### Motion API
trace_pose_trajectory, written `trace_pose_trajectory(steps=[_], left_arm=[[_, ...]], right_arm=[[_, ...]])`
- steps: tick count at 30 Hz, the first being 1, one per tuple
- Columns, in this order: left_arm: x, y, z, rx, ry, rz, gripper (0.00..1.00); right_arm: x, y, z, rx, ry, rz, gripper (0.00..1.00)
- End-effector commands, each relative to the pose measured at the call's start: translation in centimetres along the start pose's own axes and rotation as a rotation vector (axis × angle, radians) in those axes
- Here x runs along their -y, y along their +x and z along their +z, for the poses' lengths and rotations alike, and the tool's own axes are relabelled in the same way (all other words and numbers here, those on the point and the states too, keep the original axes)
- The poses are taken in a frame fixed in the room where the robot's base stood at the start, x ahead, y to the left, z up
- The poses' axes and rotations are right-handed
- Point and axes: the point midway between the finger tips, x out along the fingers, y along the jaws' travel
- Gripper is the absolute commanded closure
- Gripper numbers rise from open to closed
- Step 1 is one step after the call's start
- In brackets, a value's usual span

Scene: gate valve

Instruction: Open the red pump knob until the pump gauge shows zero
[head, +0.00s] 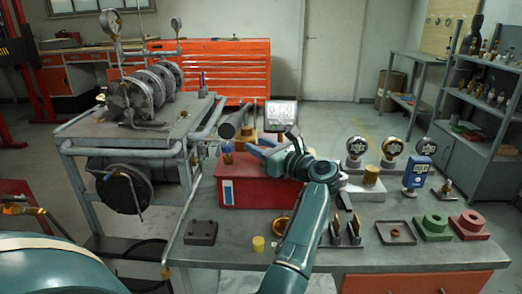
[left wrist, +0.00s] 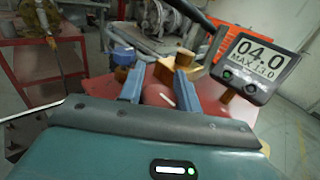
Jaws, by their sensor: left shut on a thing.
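The red pump box (head: 245,190) stands on the workbench, with its digital gauge (head: 280,113) above it. In the left wrist view the gauge (left wrist: 254,65) reads 04.0, with MAX 13.0 below. My left gripper (head: 262,151) is over the top of the box, and in the wrist view its blue fingers (left wrist: 158,84) are on either side of the red knob (left wrist: 157,96). It is shut on the knob, which bears a pale mark. The fingers and wrist hide part of the knob. My right gripper is not in view.
A blue meter (head: 417,172), a green block (head: 432,228) and a red block (head: 469,225) sit at the bench's right. A yellow cup (head: 258,244) and dark block (head: 201,232) are near the front. A piped machine (head: 145,90) stands left.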

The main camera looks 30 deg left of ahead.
Motion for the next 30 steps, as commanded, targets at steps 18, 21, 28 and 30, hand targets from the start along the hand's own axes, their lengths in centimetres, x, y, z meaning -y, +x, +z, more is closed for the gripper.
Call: trace_pose_trajectory(steps=[18,21,28,30], left_arm=[[-0.01,0.02,-0.01,0.000,0.001,0.000,0.45],[-0.01,0.02,0.00,0.000,0.000,-0.001,0.45],[-0.01,-0.12,-0.06,0.000,0.000,0.000,0.45],[-0.02,-0.21,-0.09,0.000,-0.001,0.000,0.45]], right_arm=[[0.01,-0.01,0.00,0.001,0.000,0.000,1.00],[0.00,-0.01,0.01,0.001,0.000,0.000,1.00],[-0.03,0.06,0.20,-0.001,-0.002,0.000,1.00],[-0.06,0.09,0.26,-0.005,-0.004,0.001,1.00]])
